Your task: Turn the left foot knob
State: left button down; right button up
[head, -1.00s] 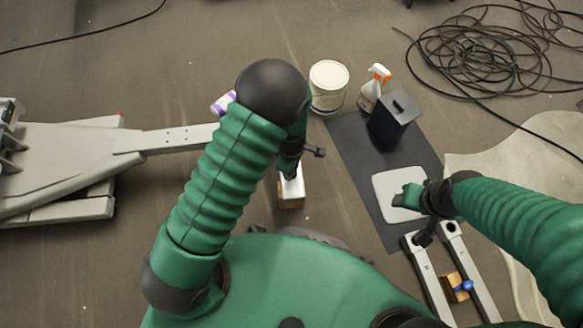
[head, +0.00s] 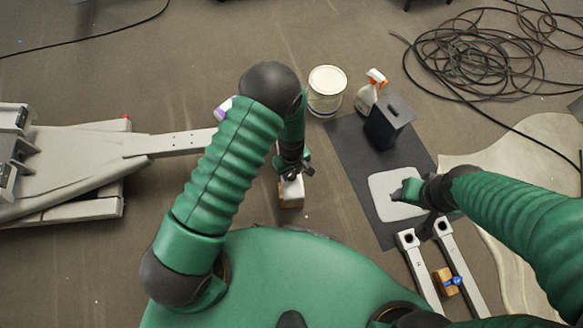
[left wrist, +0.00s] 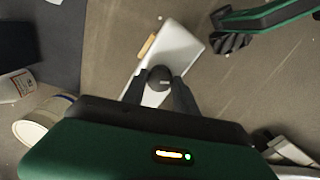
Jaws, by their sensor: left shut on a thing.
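The left foot knob (left wrist: 160,76) is a dark round knob on a pale metal foot piece (left wrist: 178,50) in the left wrist view. The tips of my left gripper (left wrist: 161,86) are shut on it, one finger on each side. In the head view my left gripper (head: 291,168) points down over the foot piece (head: 292,188), and the arm and gripper hide the knob. The foot piece rests by a small wooden block (head: 291,203), which also shows in the left wrist view (left wrist: 147,45). My right gripper (head: 405,193) is above a white pad (head: 382,207); its fingers are too small to read.
A white bucket (head: 327,92), a spray bottle (head: 370,92) and a black box (head: 388,122) stand to the right. Coiled cable (head: 480,50) lies beyond. A grey frame (head: 70,155) lies at left.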

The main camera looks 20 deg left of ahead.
pick_arm(q)
jog(key=m+p, duration=0.1)
jog(key=m, duration=0.1)
jog(key=m+p, duration=0.1)
jog(key=shift+r+m, duration=0.2)
jog(key=shift+m, duration=0.2)
jog(key=m+p, duration=0.2)
jog(key=m, duration=0.1)
jog(key=shift+m, duration=0.3)
jog(key=m+p, duration=0.2)
jog(key=m, duration=0.1)
jog(key=shift+w+m, duration=0.1)
jog(key=shift+m, duration=0.2)
jog(key=shift+f+m+p, duration=0.15)
jog(key=shift+m+p, duration=0.35)
jog(key=shift+m, duration=1)
jog(key=c, duration=0.9)
grip_release()
jog(key=shift+c, duration=0.2)
